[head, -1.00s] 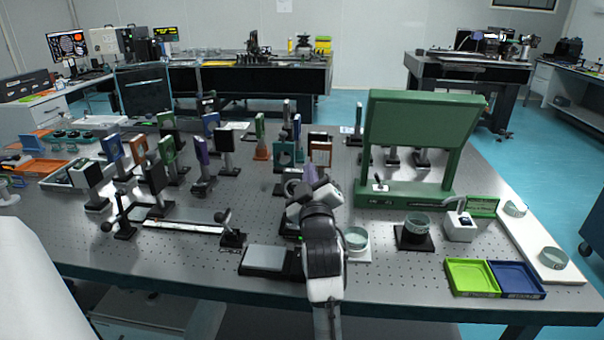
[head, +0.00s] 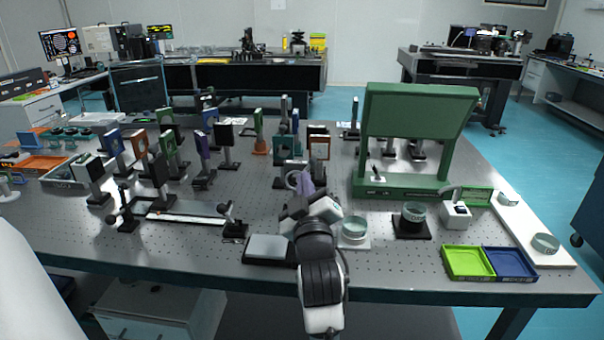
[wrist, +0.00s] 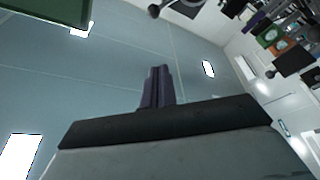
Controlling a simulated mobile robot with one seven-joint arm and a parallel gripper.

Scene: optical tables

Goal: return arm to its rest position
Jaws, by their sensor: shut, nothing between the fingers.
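My arm rises from the bottom middle of the head view and reaches over the near edge of the optical table (head: 390,272). My gripper (head: 305,180) is above the table's middle, with its purple fingers pointing away from me. In the wrist view the purple fingers (wrist: 156,88) are together with nothing between them. The wrist view looks toward a wall and ceiling lights, with the table's items at its upper right. The arm hides part of the table's front edge.
A green frame (head: 415,110) stands right of my gripper. A clear ring (head: 354,228) and a flat grey-topped block (head: 269,248) flank my arm. Green (head: 467,263) and blue (head: 510,263) trays lie at the front right. Several post-mounted optics crowd the left.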

